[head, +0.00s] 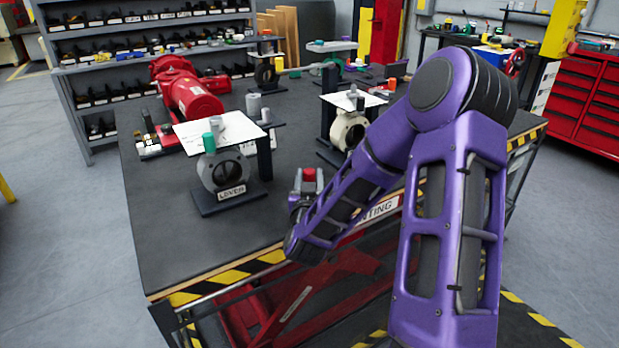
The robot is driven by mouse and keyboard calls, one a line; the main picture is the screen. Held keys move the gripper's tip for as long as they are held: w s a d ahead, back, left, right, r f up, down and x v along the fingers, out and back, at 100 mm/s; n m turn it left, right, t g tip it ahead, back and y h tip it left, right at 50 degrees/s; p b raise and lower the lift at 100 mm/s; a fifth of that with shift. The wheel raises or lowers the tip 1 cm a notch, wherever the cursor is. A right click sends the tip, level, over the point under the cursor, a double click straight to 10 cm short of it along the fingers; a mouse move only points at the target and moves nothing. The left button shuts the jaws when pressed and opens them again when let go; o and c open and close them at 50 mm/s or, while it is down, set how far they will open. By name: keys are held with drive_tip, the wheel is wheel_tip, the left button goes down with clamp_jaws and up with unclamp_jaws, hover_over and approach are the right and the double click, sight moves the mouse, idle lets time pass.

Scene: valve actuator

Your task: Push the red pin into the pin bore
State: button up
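The red pin (309,174) shows as a small red cylinder near the front of the workbench, between the grey fingers of my gripper (309,181). My gripper looks shut on it. The fingertips and the pin's lower end are too small to see clearly, and my purple arm covers the area to the right. I cannot make out the pin bore. A round grey valve body (222,171) on a black stand is left of my gripper, and a cream valve body (347,130) is behind it to the right.
The black workbench (165,245) has bare room at its front left. White plates (214,132) with a green cap (209,142) and grey parts stand above the valve bodies. A red motor (186,92) lies at the back left. A shelf rack (150,40) stands behind.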

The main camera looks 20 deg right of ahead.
clamp_jaws()
drive_tip(key=shift+r, duration=0.15)
